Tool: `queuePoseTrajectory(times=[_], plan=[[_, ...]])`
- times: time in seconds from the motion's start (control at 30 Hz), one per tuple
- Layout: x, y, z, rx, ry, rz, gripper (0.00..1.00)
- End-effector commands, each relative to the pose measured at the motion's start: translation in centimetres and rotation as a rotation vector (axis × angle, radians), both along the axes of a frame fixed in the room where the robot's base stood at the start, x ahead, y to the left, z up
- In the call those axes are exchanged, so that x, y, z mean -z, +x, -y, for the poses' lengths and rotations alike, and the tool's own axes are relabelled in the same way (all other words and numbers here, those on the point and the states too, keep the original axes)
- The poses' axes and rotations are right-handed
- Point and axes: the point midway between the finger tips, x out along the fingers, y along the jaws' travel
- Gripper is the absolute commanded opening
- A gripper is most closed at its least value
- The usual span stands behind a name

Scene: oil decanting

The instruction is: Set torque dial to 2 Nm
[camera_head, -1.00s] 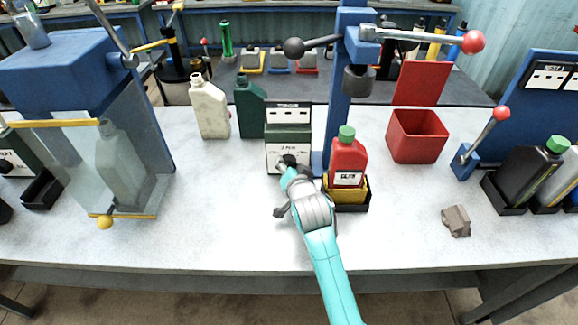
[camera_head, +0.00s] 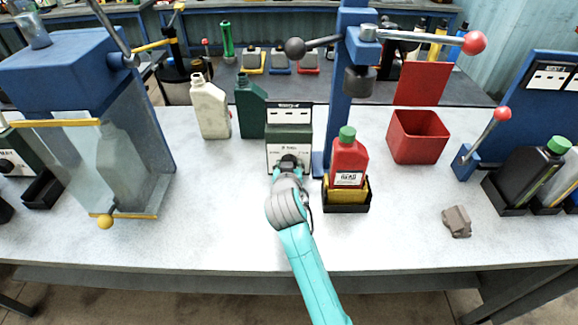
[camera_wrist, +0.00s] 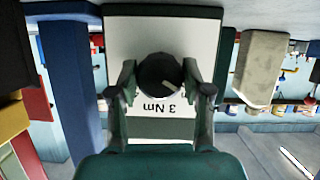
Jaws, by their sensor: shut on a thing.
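The torque dial is a round black knob (camera_wrist: 160,80) with a pale pointer mark, on the white face (camera_wrist: 190,50) of a dark green box (camera_head: 289,131). The wrist view is upside down, and the label beside the knob reads "3 Nm". My gripper (camera_wrist: 160,92) has one finger on each side of the knob and is shut on it. In the head view my gripper (camera_head: 289,164) reaches the front of the box, and my arm hides part of its lower face.
A red bottle with a green cap (camera_head: 347,160) stands in a black and yellow holder close to the right of my gripper. A blue press column (camera_head: 341,95) rises behind it. A beige jug (camera_head: 209,107) and a green jug (camera_head: 250,106) stand to the left.

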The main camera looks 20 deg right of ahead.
Motion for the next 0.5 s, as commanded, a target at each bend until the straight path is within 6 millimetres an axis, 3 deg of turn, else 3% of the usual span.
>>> queuePoseTrajectory(times=[0.47,0.5], plan=[[0.08,-0.02,0.01,0.0,-0.014,-0.007,0.14],[0.08,-0.02,0.01,0.0,-0.014,-0.007,0.56]])
